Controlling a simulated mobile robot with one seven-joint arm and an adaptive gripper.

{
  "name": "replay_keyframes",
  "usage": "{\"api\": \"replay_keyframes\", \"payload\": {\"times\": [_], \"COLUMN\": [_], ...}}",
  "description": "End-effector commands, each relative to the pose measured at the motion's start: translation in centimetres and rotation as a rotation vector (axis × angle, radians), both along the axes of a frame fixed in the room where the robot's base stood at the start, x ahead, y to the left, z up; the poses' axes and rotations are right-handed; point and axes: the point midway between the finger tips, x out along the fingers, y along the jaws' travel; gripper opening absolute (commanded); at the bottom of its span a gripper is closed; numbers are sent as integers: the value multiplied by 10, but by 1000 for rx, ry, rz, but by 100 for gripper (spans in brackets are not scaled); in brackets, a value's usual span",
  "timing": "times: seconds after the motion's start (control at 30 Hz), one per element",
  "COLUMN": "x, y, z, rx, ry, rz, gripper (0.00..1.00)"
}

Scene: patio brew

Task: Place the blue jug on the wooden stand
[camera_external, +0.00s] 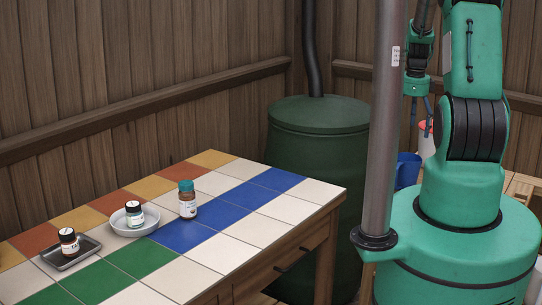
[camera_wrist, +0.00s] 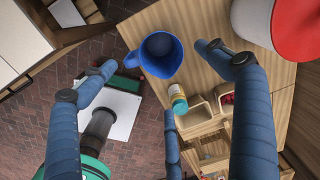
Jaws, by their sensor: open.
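The blue jug (camera_wrist: 162,68) stands upright on a light wooden surface (camera_wrist: 205,20) in the wrist view. It lies between the spread fingers of my gripper (camera_wrist: 156,60), which is open and empty above it. In the external view the blue jug (camera_external: 408,170) is partly hidden behind the grey pole, and my gripper (camera_external: 420,108) hangs above it, apart from it. I cannot tell for certain which wooden piece is the stand; a light wooden structure (camera_external: 523,186) shows at the right edge of the external view.
A bottle with a teal cap (camera_wrist: 177,97) and wooden compartments (camera_wrist: 204,116) are near the jug. A white container with a red top (camera_wrist: 262,22) stands close right. A tiled table (camera_external: 260,229) bears small jars, a bowl (camera_external: 146,228) and a tray (camera_external: 84,255). A green barrel (camera_external: 318,150) stands behind.

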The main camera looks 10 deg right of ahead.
Motion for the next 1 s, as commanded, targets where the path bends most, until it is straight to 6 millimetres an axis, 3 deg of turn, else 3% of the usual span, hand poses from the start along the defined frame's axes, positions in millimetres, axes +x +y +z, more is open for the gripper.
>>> {"api": "replay_keyframes", "payload": {"times": [0.67,0.87,1.0], "x": [0,-4,-12], "y": [1,10,24], "z": [5,36,77], "rx": [-1,-10,-25], "ry": [-3,-20,-44], "rz": [10,86,200], "gripper": [89,89,89]}}
